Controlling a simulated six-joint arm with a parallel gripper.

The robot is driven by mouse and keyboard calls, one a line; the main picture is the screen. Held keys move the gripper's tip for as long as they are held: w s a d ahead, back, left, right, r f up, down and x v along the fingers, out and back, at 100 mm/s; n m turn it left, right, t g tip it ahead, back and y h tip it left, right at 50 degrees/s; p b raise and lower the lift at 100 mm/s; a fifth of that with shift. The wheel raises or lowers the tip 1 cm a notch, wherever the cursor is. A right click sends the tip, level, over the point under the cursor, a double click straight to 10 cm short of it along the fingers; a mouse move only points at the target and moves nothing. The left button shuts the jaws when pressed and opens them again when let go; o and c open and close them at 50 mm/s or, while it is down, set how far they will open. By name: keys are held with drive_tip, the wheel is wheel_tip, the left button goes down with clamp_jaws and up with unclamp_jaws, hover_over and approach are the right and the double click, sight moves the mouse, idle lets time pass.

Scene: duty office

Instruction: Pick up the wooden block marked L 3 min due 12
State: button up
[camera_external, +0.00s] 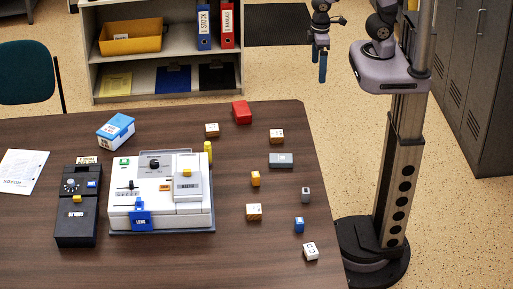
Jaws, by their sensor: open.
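Three light wooden-looking blocks with small markings lie on the dark table: one near the back (211,130), one at the back right (277,136), and one nearer the front (254,212). The markings are too small to read, so I cannot tell which is marked L 3 min due 12. My gripper (322,69) is open and empty. Its blue fingers point down, high up beyond the table's back right corner and apart from all the blocks.
A red block (242,112), a grey block (281,160), and small orange, grey, blue and white blocks lie around them. A white device (162,205), a black control box (77,212) and a blue-and-white box (116,131) stand further left. Shelves (165,80) stand behind.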

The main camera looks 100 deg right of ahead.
idle(0.4)
drive_tip(key=c, duration=0.9)
drive_tip(key=shift+c, duration=0.2)
drive_tip(key=t+b, duration=1.2)
drive_tip(key=b, duration=1.5)
approach(214, 127)
drive_tip(key=shift+w+f, duration=0.4)
drive_tip(key=shift+f, duration=0.25)
drive_tip(key=shift+w+f, duration=0.45)
drive_tip(key=shift+f, duration=0.15)
drive_tip(key=shift+w+t+b, duration=0.35)
drive_tip(key=shift+w+t, duration=0.05)
drive_tip(key=shift+w, duration=0.15)
drive_tip(key=shift+p+x, duration=0.5)
drive_tip(key=shift+x, duration=3.1)
